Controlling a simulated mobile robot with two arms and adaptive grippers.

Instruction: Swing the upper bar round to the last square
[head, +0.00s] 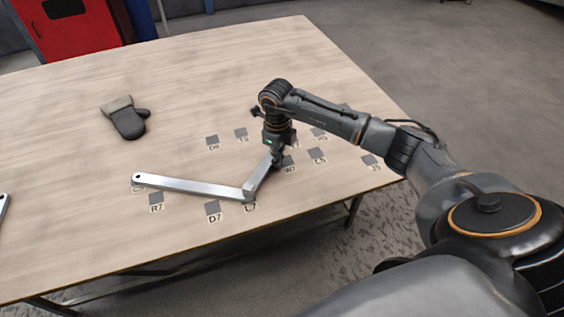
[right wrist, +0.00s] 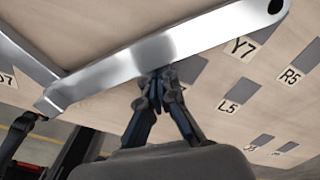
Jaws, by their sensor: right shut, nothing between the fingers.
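Two galvanized bars meet at a joint near the table's front edge. The lower bar (head: 190,186) runs left from the joint and shows in part in the right wrist view (right wrist: 22,52). The upper bar (head: 258,182) points away from the joint toward my right gripper (head: 276,162). In the right wrist view the upper bar (right wrist: 120,68) crosses the picture, with a hole at its far end. My right gripper (right wrist: 160,76) is shut and empty, its fingertips at the bar's side; I cannot tell whether they touch.
A dark glove (head: 127,120) lies on the wooden table (head: 70,220), left of the squares. More squares, such as D7 (head: 212,208) and R7 (head: 156,198), lie along the front. A metal piece (head: 3,206) shows at the left edge. The left of the table is mostly clear.

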